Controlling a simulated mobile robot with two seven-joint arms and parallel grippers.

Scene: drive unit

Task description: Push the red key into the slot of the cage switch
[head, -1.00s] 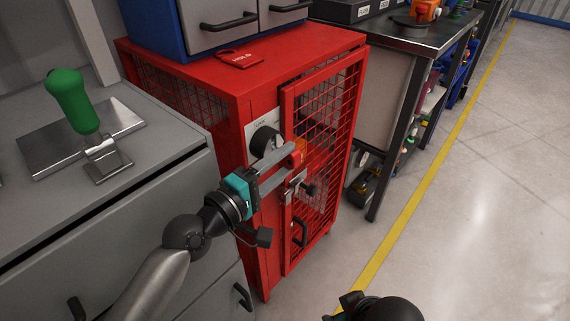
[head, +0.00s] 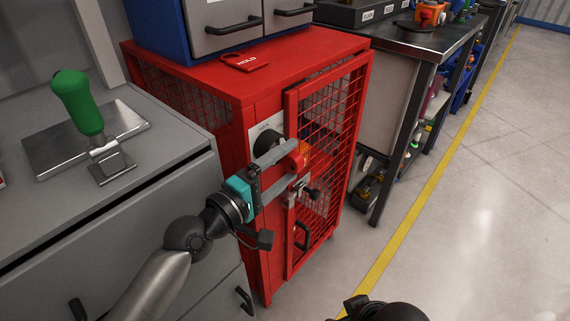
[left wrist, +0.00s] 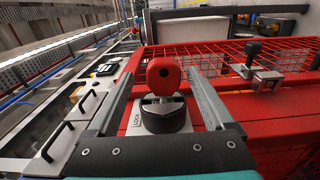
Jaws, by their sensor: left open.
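The red key (left wrist: 163,74) has a rounded head with a hole and stands out in front of the black round cage switch (left wrist: 166,116) on its plate marked LOCK. Its lower end meets the switch face in the left wrist view, but how deep it sits cannot be seen. In the head view the key (head: 303,156) shows by the fingertips and the switch (head: 267,137) shows behind the upper finger. My left gripper (head: 297,163) is open, with one finger on each side of the key. In the left wrist view gaps show between the key and both fingers (left wrist: 163,80).
The red mesh cage (head: 326,118) has a door latch (head: 305,189) just below my fingers. A red HOLD tag (head: 245,62) lies on its top. A grey cabinet (head: 175,160) with a green-handled lever (head: 78,100) stands at left. The floor at right is clear.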

